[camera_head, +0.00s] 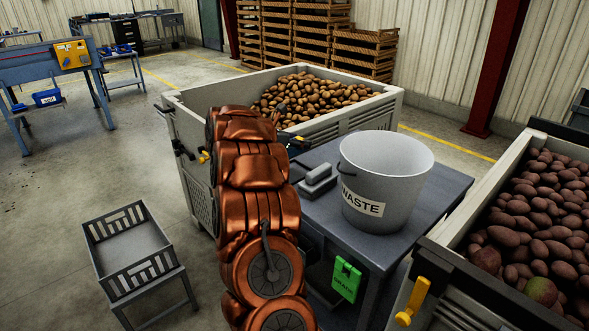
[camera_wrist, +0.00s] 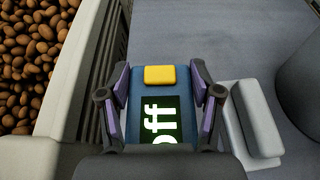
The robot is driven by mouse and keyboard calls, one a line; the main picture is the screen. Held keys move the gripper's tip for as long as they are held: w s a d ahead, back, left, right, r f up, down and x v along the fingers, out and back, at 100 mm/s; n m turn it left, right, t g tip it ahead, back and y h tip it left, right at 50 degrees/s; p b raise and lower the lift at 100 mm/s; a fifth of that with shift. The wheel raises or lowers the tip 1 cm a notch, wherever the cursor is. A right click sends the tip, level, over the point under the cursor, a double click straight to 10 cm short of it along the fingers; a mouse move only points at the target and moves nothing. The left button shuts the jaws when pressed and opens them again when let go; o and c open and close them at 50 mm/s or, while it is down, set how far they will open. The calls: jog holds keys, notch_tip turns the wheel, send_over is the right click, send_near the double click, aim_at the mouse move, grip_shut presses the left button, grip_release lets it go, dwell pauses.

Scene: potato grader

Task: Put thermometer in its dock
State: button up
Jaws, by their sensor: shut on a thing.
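The thermometer (camera_wrist: 134,92), a blue body with a yellow button and a dark green screen reading "off", is between my gripper's fingers in the wrist view. My gripper (camera_wrist: 158,88) is shut on its sides. In the head view only a small blue and yellow part of the thermometer (camera_head: 300,141) shows beyond my copper arm, which hides most of the gripper. A grey block-shaped holder, apparently the dock (camera_head: 318,181), lies on the blue-grey table left of the bucket. In the wrist view the dock (camera_wrist: 257,118) is just right of my gripper.
A white bucket labelled "WASTE" (camera_head: 387,160) stands on the table (camera_head: 425,215) right of the dock. A large potato crate (camera_head: 372,108) adjoins the table's far left side; another crate (camera_head: 440,225) is at the right. A green tag (camera_head: 346,279) hangs on the table's front.

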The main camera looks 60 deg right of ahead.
aim_at(298, 170)
jog(key=shift+f+p, duration=0.35)
jog(key=shift+f, duration=3.75)
jog(key=shift+f, duration=0.15)
jog(key=o, duration=1.2)
jog(key=shift+o, duration=0.2)
jog(key=shift+r, duration=0.3)
jog(key=b+v, duration=0.2)
jog(key=v, duration=0.9)
jog(key=shift+f, duration=0.2)
jog(key=shift+a+r, duration=0.25)
jog(key=shift+a, duration=0.2)
